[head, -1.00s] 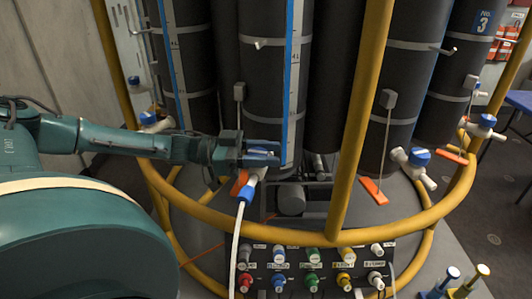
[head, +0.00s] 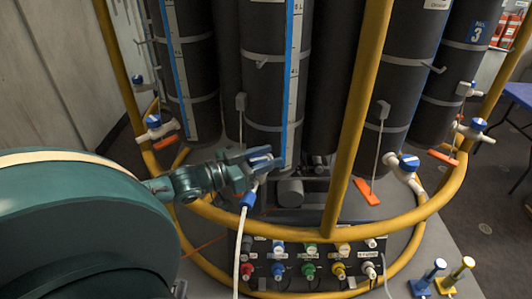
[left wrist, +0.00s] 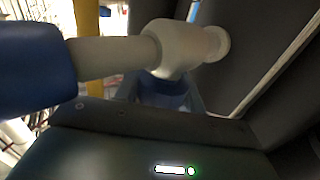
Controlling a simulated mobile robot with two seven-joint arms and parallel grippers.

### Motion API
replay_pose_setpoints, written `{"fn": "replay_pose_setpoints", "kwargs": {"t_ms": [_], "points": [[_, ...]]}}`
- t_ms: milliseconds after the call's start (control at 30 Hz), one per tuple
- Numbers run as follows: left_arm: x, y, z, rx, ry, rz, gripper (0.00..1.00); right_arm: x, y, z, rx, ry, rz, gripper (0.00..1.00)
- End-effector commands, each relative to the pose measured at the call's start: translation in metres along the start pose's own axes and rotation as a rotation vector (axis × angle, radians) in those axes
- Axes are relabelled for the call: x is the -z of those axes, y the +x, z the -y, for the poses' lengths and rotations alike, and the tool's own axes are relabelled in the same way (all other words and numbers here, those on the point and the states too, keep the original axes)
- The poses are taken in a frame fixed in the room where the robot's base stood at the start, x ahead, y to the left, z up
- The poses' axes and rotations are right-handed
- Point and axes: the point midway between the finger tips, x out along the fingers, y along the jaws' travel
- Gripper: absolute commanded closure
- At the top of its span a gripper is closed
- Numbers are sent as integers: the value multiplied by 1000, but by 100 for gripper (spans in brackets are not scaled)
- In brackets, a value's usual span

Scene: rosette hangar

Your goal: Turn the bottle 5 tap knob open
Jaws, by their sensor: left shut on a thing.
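My left gripper (head: 264,160) is at the tap on the lower front of the middle dark bottle (head: 264,105). Its blue fingers are shut on the tap knob, which they mostly hide in the head view. In the left wrist view the white tap body (left wrist: 185,47) runs to the dark bottle wall, and part of the blue knob (left wrist: 165,92) shows below it between the fingers. A blue hose connector (head: 248,199) with a white hose hangs below the tap. No number 5 is legible. My right gripper is not in view.
A yellow ring rail (head: 300,238) and a yellow upright (head: 352,120) stand in front of the bottles. A panel of coloured fittings (head: 310,272) sits below. Another blue-knobbed tap (head: 408,163) is to the right, with an orange tag (head: 367,192) near it.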

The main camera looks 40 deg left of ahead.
Motion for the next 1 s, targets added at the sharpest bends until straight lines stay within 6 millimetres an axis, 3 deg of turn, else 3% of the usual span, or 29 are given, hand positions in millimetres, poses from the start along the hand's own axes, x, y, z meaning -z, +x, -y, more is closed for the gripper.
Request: {"fn": "replay_pose_setpoints", "kwargs": {"t_ms": [500,1000], "points": [[0,-1,6,351,-6,-5,84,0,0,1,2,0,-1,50],[0,-2,8,454,1,-2,84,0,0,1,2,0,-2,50]]}}
